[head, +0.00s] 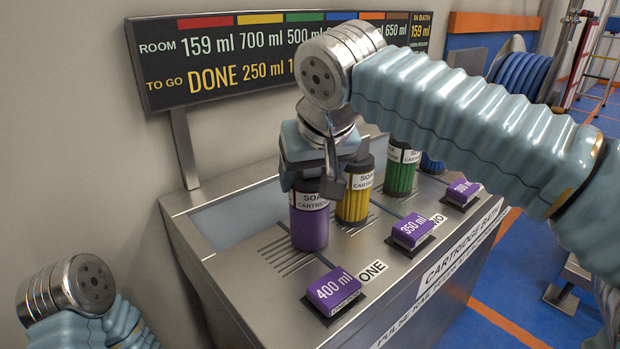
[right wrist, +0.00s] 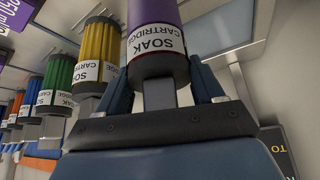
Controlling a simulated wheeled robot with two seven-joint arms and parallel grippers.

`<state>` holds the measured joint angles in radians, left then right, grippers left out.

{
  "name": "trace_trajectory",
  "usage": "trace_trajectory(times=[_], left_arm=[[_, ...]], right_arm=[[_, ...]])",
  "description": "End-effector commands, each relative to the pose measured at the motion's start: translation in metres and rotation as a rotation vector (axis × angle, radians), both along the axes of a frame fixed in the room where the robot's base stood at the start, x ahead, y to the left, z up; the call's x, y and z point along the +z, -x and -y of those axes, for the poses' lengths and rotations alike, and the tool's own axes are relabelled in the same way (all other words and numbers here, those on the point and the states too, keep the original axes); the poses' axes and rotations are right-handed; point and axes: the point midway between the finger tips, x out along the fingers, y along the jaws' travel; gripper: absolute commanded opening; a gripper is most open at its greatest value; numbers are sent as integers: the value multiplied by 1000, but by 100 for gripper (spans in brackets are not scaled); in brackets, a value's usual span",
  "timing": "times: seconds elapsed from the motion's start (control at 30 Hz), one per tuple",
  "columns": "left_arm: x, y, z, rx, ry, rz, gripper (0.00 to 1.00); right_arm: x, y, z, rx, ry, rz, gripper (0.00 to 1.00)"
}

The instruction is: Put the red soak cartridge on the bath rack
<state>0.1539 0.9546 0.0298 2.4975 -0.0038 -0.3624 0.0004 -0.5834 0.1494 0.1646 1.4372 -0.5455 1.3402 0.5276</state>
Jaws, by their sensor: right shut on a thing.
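My right gripper (head: 318,186) is shut on the cap end of a purple soak cartridge (head: 309,228), which is upright at the near slot marked ONE on the bath counter (head: 205,213). The right wrist view shows the fingers (right wrist: 160,82) on both sides of this cartridge (right wrist: 152,12). I cannot tell whether its base touches the counter. I cannot make out a red soak cartridge in either view. My left arm shows at the lower left of the head view, but its gripper is out of frame.
A yellow cartridge (head: 354,206), a green one (head: 400,178) and a blue one (head: 432,165) stand in a row behind. Purple blocks marked 400 ml (head: 334,289), 350 ml (head: 413,230) and 300 ml (head: 463,190) line the front. A display board (head: 200,97) stands behind.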

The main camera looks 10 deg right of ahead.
Motion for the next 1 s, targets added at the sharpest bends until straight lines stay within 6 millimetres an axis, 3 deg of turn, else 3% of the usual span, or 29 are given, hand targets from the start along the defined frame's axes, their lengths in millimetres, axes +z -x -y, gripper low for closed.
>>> trace_trajectory(times=[0.4,0.43,0.57,0.83,1.0], left_arm=[[-4,0,0,1,0,1,0],[-3,0,0,1,0,1,0],[-2,0,0,1,0,1,0],[-2,0,0,0,0,1,0],[3,0,0,0,0,0,0]], right_arm=[[-7,0,0,-1,-1,1,7],[-6,0,0,-1,0,0,72],[-6,0,0,-1,0,0,92],[-5,0,0,-1,0,0,93],[9,6,1,0,-2,3,93]])
